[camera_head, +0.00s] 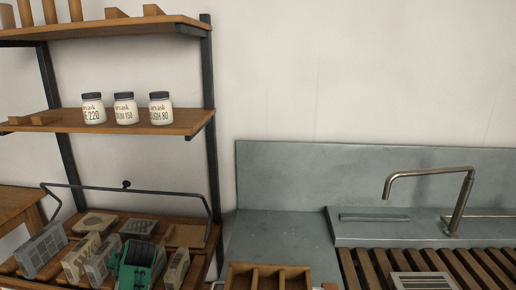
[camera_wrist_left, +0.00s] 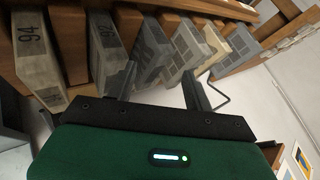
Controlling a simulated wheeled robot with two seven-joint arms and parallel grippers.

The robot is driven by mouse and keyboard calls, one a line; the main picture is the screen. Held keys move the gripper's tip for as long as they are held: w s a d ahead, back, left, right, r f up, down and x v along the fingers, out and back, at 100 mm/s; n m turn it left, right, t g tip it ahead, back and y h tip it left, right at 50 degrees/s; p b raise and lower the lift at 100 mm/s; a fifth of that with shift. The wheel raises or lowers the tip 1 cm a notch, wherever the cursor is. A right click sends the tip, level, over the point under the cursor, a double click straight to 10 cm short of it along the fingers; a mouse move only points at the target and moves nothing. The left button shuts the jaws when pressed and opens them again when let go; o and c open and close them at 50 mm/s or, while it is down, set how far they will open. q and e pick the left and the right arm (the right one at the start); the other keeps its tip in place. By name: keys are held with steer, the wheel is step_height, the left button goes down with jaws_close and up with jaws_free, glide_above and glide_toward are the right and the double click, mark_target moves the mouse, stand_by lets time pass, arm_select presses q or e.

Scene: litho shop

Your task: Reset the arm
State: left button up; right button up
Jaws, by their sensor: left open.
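My left gripper (camera_wrist_left: 160,72) is open, its two dark fingers apart with nothing held between them. Its green body also shows in the head view, low on the left, over the rack of grey and tan slabs. In the wrist view, several stone slabs stand on edge in the wooden rack just beyond the fingers. One slab (camera_wrist_left: 37,55) is marked 94. Whether a finger touches a slab, I cannot tell. My right gripper is not in view.
Slabs such as a grey one (camera_head: 41,250) crowd the rack around the left gripper, under a dark metal bar (camera_head: 130,188). Three labelled jars (camera_head: 125,109) stand on the shelf (camera_head: 60,122) above. To the right are a sink tap (camera_head: 430,173), slatted wood (camera_head: 375,270) and a wooden divided box (camera_head: 268,268).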

arm_select(q)
steer(key=s+d+f+h, duration=0.2)
steer(key=s+d+f, duration=0.2)
steer(key=s+f, duration=0.45)
steer(key=s+d+f+m+g+h, duration=0.15)
steer(key=s+d, duration=0.25)
steer(key=s, duration=0.7)
steer(key=s+d+h, duration=0.2)
steer(key=s+d, duration=0.3)
steer(key=s, duration=0.6)
steer(key=s+d+m+h, duration=0.15)
steer(key=s+d, duration=0.25)
steer(key=s, duration=0.7)
step_height(320, 180, down, 28)
steer(key=g, duration=0.1)
steer(key=s+a+f+g+p, duration=0.1)
steer(key=s+a+f, duration=0.2)
steer(key=s+f, duration=1.6)
step_height(320, 180, down, 2)
steer(key=shift+s+f+g+p, duration=0.1)
steer(key=shift+s+g+p, duration=0.2)
steer(key=shift+s+g, duration=0.05)
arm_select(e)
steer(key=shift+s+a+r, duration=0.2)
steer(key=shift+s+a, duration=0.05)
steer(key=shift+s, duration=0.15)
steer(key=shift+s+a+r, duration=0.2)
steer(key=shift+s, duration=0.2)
